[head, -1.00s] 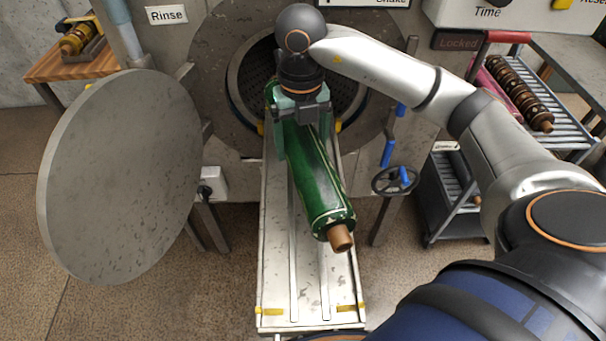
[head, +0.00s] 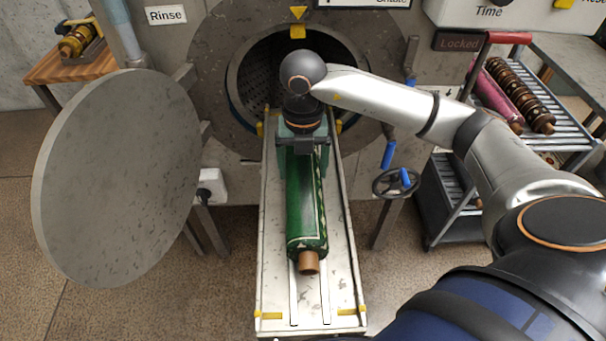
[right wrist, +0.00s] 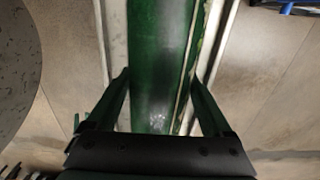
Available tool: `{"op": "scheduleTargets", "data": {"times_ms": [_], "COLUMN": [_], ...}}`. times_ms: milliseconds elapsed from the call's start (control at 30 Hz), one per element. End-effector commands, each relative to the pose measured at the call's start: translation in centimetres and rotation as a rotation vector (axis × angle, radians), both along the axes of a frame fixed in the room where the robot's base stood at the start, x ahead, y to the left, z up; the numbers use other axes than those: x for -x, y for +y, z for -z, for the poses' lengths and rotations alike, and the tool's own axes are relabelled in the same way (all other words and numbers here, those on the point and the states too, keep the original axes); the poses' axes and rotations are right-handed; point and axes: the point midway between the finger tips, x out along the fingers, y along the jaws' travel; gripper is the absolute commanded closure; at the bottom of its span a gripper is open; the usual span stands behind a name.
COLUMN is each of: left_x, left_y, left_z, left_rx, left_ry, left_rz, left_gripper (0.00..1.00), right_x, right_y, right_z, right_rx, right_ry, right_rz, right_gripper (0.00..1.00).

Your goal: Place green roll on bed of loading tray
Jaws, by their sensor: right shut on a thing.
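The green roll (head: 307,205) with a brown core end lies lengthwise over the pale loading tray (head: 277,290), nearly in line with its rails. I cannot tell whether it rests on the bed or hangs just above it. My right gripper (head: 301,150) is shut around the roll's far part, near the drum opening. In the right wrist view the two fingers stand on either side of the green roll (right wrist: 160,60), with the tray's pale edges beyond. The roll's far end is hidden by my gripper. My left gripper is not in view.
The round drum opening (head: 265,75) is behind the tray, with its open round door (head: 120,180) at left. A handwheel (head: 396,182) is right of the tray. A rack (head: 560,90) holds pink and brown rolls. A yellow roll (head: 78,40) sits on a wooden table.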

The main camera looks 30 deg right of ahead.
Motion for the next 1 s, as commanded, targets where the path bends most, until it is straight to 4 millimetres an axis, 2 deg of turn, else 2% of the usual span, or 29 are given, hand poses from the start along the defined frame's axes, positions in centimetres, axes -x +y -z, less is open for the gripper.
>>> {"op": "scheduleTargets", "data": {"times_ms": [200,667,700,833,1000], "left_x": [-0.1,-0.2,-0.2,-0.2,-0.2], "left_y": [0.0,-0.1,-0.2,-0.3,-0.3], "left_z": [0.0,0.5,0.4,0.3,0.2], "left_rx": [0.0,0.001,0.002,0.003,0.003], "left_ry": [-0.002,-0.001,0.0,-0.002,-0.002], "left_rz": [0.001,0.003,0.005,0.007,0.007], "left_gripper": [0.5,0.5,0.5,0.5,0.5], "right_x": [0.0,-0.1,0.0,0.0,0.0], "right_y": [0.0,0.0,0.0,0.0,0.0], "right_z": [2.4,3.0,3.2,3.1,3.1], "right_rx": [-0.001,-0.001,0.0,0.0,0.0], "right_ry": [-0.002,-0.004,0.001,0.001,0.001], "right_rz": [0.001,0.0,-0.001,-0.001,-0.001], "right_gripper": [1.0,1.0,0.13,0.0,0.0]}}
